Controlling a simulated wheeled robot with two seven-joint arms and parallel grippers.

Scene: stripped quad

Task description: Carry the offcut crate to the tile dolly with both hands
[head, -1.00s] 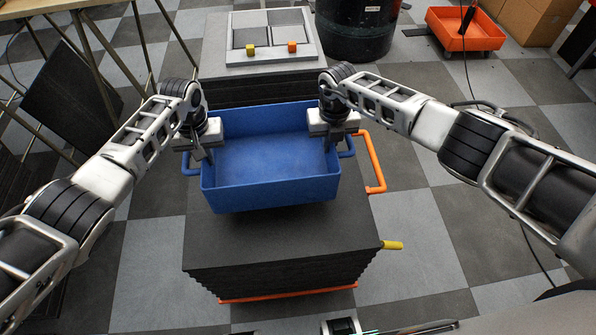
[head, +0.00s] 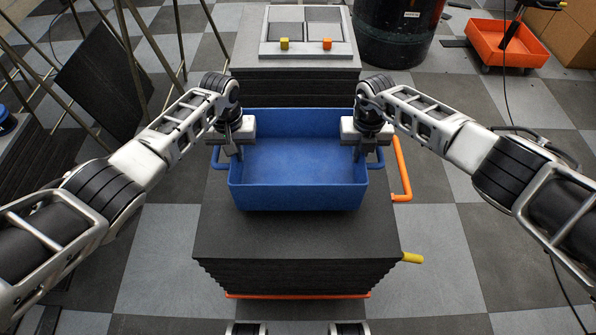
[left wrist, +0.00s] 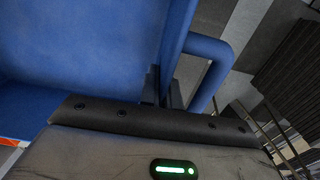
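The offcut crate (head: 300,191) is a blue, open, empty-looking box with a loop handle on each side. It is level in the head view, over a stack of dark tiles (head: 296,238) with an orange base, which looks like the tile dolly. I cannot tell whether the crate touches the stack. My left gripper (head: 238,150) is shut on the crate's left side by the handle; the left wrist view shows its fingers (left wrist: 163,92) at the wall beside the blue loop. My right gripper (head: 359,150) is shut on the right side. The fingertips are partly hidden.
A grey panel board (head: 306,45) with yellow and orange knobs lies on another dark stack behind the crate. A dark barrel (head: 397,32) and an orange wheeled tray (head: 490,45) stand further back. An orange bar (head: 402,170) and yellow peg (head: 412,258) stick out rightward.

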